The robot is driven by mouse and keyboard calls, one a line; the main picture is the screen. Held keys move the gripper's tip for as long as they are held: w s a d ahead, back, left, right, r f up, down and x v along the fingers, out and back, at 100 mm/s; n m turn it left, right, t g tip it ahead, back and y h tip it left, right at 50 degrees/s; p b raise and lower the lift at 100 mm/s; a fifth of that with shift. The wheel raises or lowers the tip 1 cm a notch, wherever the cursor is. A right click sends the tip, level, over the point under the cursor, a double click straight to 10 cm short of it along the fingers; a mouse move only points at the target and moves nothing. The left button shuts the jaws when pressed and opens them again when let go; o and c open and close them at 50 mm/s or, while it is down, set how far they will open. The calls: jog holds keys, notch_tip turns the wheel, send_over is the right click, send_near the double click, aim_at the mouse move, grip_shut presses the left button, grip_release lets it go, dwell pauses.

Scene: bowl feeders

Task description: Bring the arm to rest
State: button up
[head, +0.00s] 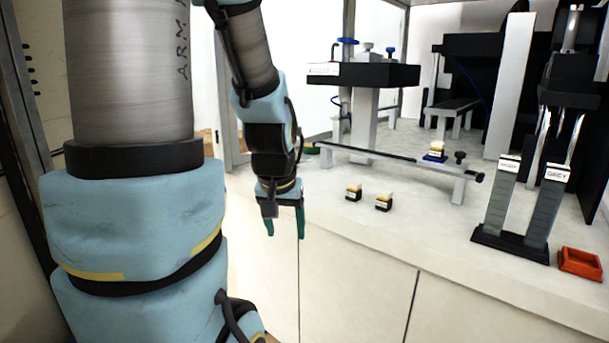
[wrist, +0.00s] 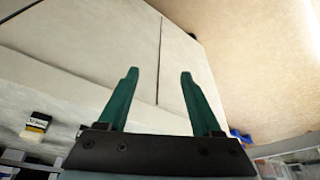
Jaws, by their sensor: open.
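My gripper (head: 284,222) hangs at the end of my arm in the head view, fingers pointing down, in front of the counter's front edge. In the wrist view its two green fingers (wrist: 158,98) stand well apart with nothing between them. Behind them the wrist view shows pale cabinet fronts with a dark seam. The gripper touches nothing that I can see. My blue and grey arm fills the left of the head view.
Two small black and yellow parts (head: 354,191) (head: 384,202) stand on the white counter (head: 420,232) right of my gripper. A rail (head: 385,156), labelled grey racks (head: 548,205) and an orange tray (head: 580,263) lie farther right. The space before the cabinets is free.

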jog(key=s+a+f+g, duration=0.2)
jog(key=s+a+f, duration=0.1)
jog(key=s, duration=0.2)
notch_tip(320, 180, up, 25)
jog(key=p, duration=2.4)
jog(key=shift+w+d+n, duration=0.15)
jog(key=shift+n, duration=0.25)
jog(key=shift+c, duration=0.3)
